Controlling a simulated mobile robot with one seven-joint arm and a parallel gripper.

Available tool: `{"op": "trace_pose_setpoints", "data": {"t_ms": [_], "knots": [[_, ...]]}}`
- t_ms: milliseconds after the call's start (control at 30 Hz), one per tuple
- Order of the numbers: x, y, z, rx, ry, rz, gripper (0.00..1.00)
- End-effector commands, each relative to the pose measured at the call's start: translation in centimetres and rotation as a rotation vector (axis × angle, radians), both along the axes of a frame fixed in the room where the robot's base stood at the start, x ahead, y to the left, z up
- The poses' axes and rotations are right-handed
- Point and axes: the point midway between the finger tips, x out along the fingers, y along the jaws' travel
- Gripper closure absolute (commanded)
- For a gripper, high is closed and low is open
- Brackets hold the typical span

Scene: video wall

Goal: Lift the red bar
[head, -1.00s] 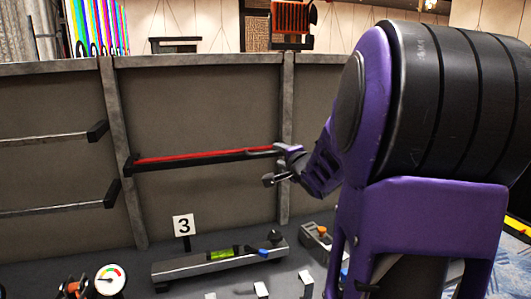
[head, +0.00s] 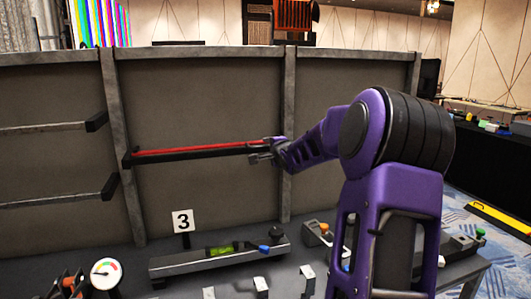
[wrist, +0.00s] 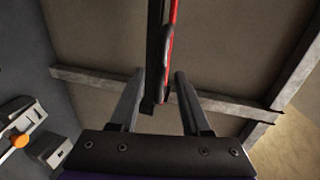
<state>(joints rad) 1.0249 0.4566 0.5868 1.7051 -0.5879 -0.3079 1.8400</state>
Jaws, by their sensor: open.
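The red bar (head: 200,149) lies level along a black rail (head: 185,156) on the grey panel wall in the head view. My gripper (head: 262,152) is at the bar's right end. In the wrist view the red bar (wrist: 172,30) runs from the top edge down toward the middle, beside the black rail (wrist: 154,50). My gripper (wrist: 155,85) is open there, with one finger on each side of the bar's near end and gaps visible. I cannot tell whether a finger touches it.
A bench below the wall holds a grey level (head: 220,257) with a green vial, a number 3 sign (head: 183,221) and a dial gauge (head: 106,274). Two grey bars (head: 55,200) sit on the wall at left.

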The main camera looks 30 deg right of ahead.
Motion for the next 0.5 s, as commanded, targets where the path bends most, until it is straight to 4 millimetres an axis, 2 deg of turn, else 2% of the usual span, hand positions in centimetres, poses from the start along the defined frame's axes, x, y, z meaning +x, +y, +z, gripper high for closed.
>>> {"op": "trace_pose_setpoints", "data": {"t_ms": [100, 200, 500], "knots": [[1.5, -0.3, -0.4, 0.001, -0.001, 0.002, 0.53], [2.3, -0.6, -0.5, 0.001, 0.0, 0.001, 0.53], [2.7, -0.7, -0.6, 0.0, 0.0, -0.001, 0.53]]}}
